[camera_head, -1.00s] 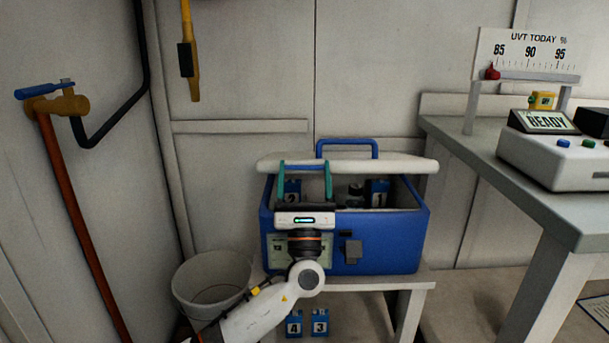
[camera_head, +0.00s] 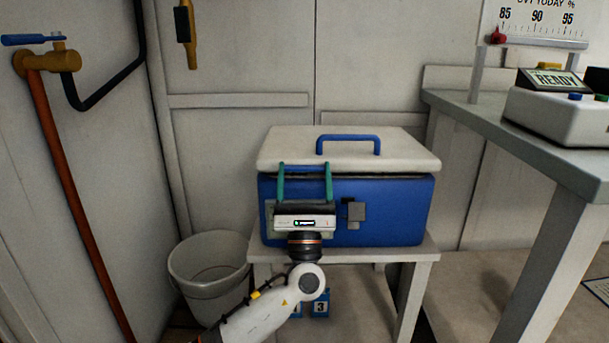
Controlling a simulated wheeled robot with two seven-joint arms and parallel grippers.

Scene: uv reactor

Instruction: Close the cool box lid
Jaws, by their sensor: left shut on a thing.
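The blue cool box (camera_head: 390,215) stands on a small light table in the middle of the head view. Its white lid (camera_head: 290,146), with a blue handle (camera_head: 348,138) on top, lies nearly flat over the box. A thin dark gap shows under the lid's front edge. A grey latch (camera_head: 355,213) is on the box front. The box's inside is hidden. My right gripper is not in view.
The small table (camera_head: 431,253) has blue numbered blocks (camera_head: 319,304) beneath it. A white bucket (camera_head: 208,275) stands to its left. A grey bench (camera_head: 520,150) with a device reading READY (camera_head: 560,118) is at the right. A red-brown pipe (camera_head: 75,205) runs down the left wall.

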